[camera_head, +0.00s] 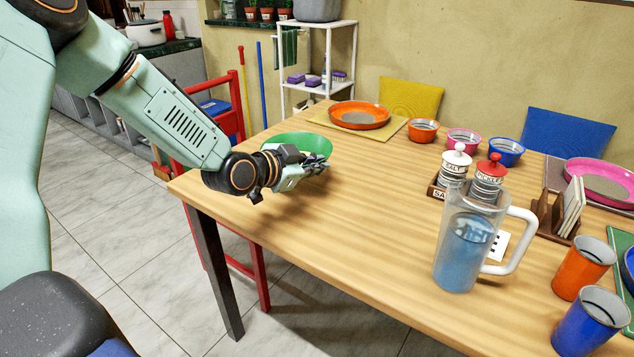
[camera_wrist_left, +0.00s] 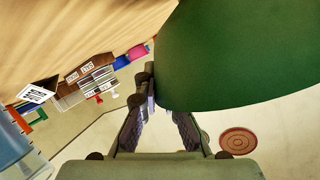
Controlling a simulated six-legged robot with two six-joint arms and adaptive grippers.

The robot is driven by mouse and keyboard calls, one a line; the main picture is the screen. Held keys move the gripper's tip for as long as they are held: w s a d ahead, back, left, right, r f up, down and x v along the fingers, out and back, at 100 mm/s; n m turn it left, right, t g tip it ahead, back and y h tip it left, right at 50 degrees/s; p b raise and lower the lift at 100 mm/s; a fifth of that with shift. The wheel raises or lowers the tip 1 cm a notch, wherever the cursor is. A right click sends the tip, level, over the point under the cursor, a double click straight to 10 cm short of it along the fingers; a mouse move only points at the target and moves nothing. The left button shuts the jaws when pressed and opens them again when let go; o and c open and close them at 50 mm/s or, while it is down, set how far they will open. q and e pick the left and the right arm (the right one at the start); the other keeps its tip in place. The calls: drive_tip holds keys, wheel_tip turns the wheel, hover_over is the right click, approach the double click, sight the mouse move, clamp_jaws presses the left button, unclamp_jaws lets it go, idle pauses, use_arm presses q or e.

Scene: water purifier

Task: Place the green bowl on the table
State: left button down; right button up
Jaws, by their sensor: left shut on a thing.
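The green bowl (camera_head: 296,141) is at the left end of the wooden table (camera_head: 375,225), partly hidden behind my left gripper (camera_head: 318,164). The left gripper is shut on the bowl's rim. In the left wrist view the bowl (camera_wrist_left: 235,55) fills the upper right, and its edge lies at the fingers of the left gripper (camera_wrist_left: 157,100). The bowl is over or on the tabletop; I cannot tell whether its base touches the wood. My right gripper is not in view.
An orange plate (camera_head: 359,115) lies on a yellow mat behind the bowl. Small bowls, such as the orange one (camera_head: 423,130), line the back. A pitcher (camera_head: 468,240), shakers and cups (camera_head: 583,268) stand at the right. The table's middle is clear. A red chair (camera_head: 238,105) stands left.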

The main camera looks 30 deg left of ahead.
use_arm(q)
wheel_tip(320, 180, down, 3)
drive_tip(key=shift+f+b, duration=0.2)
drive_tip(key=shift+b, duration=0.55)
drive_tip(key=shift+w, duration=0.1)
drive_tip(key=shift+s, duration=0.2)
drive_tip(key=c, duration=1.5)
unclamp_jaws()
drive_tip(key=shift+w+f, duration=0.1)
drive_tip(key=shift+f, duration=0.05)
